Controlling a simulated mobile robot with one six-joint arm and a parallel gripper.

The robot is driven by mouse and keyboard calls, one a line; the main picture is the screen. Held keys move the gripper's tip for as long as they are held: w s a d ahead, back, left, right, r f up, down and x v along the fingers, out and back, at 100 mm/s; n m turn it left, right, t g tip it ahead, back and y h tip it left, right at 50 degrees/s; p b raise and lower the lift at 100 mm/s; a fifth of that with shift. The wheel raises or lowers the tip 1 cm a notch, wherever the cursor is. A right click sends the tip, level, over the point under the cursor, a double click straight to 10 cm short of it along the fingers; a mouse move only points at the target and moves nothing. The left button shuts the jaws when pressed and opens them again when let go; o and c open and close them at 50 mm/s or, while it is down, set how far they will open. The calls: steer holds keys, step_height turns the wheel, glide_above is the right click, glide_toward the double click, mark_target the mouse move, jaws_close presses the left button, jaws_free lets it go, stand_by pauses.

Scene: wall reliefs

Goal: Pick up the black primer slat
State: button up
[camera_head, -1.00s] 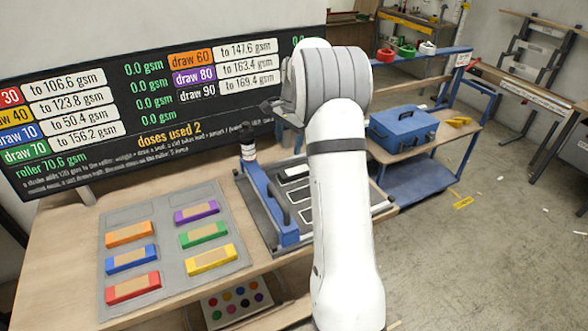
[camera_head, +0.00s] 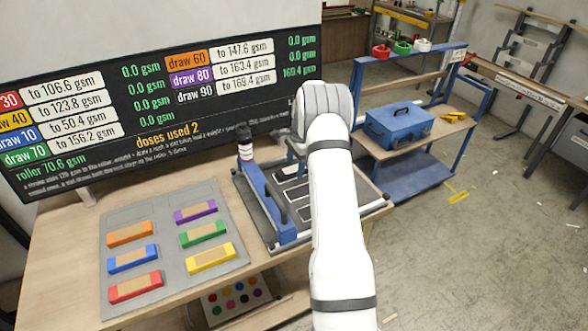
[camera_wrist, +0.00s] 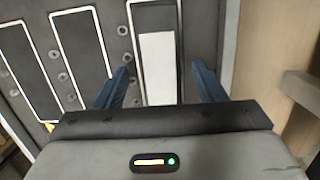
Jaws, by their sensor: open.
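In the wrist view, my gripper (camera_wrist: 161,78) is open, its two blue fingers pointing down over a dark board. A pale white rectangle (camera_wrist: 157,68) lies on the board between the fingers, inside a white-outlined slot, apart from both. I cannot tell whether it is part of the black primer slat; no slat shows as plainly black. In the head view, the dark board (camera_head: 293,190) lies in a blue-framed rig on the bench, and my arm hides its right part. My gripper is mostly hidden there behind my arm.
A grey mat (camera_head: 165,240) at left holds several coloured slats, including a purple slat (camera_head: 196,211) and a yellow slat (camera_head: 211,257). A display board (camera_head: 150,110) stands behind. A blue toolbox (camera_head: 399,125) sits on a shelf at right.

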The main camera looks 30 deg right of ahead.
mark_target(295, 168)
steer(key=shift+a+f, duration=0.1)
steer(key=shift+f, duration=0.3)
steer(key=shift+c, duration=0.2)
steer(key=c, duration=1.1)
steer(key=shift+r, duration=0.15)
steer(key=shift+c, duration=0.2)
step_height(295, 168, up, 10)
steer(key=b, duration=0.2)
